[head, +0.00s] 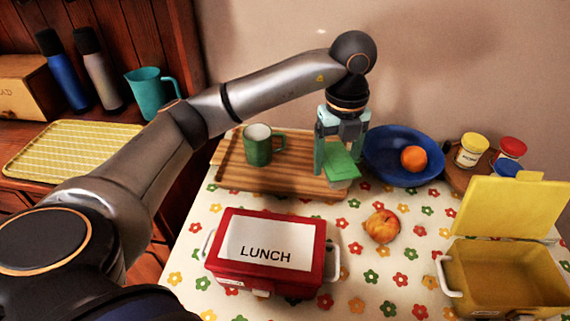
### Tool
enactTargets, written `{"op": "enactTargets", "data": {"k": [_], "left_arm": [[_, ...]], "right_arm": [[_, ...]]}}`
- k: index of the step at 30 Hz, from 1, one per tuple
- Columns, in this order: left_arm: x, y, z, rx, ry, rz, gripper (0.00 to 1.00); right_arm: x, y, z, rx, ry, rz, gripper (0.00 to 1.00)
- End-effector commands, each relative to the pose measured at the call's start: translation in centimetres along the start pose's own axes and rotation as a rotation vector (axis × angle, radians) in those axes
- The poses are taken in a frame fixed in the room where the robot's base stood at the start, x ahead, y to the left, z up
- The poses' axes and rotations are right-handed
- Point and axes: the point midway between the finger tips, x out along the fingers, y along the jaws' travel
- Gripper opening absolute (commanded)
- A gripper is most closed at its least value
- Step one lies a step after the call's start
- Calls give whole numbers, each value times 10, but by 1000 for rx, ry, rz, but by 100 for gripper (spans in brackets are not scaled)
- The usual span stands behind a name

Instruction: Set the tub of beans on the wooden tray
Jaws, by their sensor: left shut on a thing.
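The wooden tray (240,176) lies at the back left of the flowered table, with a green mug (258,145) on its left part. My left gripper (339,153) points down over the tray's right end. It is shut on a small green tub (341,162), taken as the tub of beans; no label on it can be read. The tub's flat green top faces up, and the fingers hide part of its sides. I cannot tell whether its base touches the tray. My right gripper is not in view.
A blue bowl (385,167) with an orange (413,159) stands just right of the gripper. A red lunch box (268,277), a peach-like fruit (382,226) and an open yellow box (500,274) are nearer. Small lidded jars (472,150) stand at the right. The tray's middle is clear.

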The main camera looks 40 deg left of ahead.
Motion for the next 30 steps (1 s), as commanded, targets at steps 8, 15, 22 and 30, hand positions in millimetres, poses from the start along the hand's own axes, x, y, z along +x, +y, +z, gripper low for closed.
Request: {"op": "enactTargets", "data": {"k": [8, 15, 22, 30], "left_arm": [[1, -1, 4, -345, 3, 2, 13], [10, 0, 25, -420, 4, 6, 13], [35, -1, 80, -420, 4, 4, 13], [80, -1, 126, -414, 5, 6, 13]], "right_arm": [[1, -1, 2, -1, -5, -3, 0], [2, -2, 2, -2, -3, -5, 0], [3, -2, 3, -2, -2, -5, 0], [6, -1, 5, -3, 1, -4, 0]]}}
